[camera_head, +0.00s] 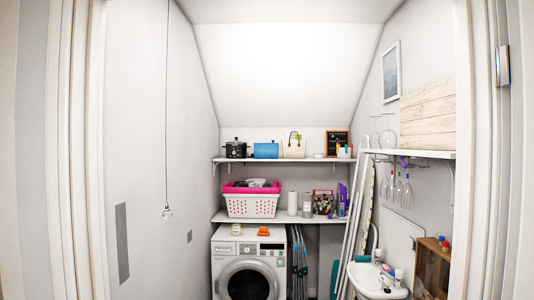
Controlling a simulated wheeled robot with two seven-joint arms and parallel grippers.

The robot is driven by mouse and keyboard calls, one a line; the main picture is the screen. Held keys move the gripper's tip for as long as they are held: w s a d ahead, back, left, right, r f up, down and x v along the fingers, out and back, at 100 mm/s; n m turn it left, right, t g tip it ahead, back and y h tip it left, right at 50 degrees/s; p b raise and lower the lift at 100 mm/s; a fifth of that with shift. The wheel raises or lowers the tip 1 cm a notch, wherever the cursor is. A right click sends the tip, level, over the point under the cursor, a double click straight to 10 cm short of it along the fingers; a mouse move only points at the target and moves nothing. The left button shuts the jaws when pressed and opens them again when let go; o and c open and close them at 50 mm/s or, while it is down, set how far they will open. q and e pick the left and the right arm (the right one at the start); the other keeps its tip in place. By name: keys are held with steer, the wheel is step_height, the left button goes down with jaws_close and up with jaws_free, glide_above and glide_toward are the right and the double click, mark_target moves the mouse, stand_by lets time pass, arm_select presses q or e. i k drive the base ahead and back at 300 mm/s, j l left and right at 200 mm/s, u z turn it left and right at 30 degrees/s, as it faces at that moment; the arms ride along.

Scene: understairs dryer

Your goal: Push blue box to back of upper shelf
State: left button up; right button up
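The blue box (266,150) stands on the upper shelf (285,159) at the back wall, in the head view. A black pot (236,149) is on its left and a cream bag (294,147) with a green and yellow detail is on its right. From this distance I cannot tell how much gap there is between the box and the wall. Neither of my grippers shows in this view.
A lower shelf (278,219) holds a pink and white laundry basket (252,202). A washing machine (248,268) stands below. A sink (376,280), a side shelf (408,154) and leaning white poles (350,225) crowd the right. A cord (167,120) hangs left.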

mark_target(261, 151)
steer(key=i, duration=4.55)
steer(key=l+z, duration=0.05)
steer(key=l, duration=0.15)
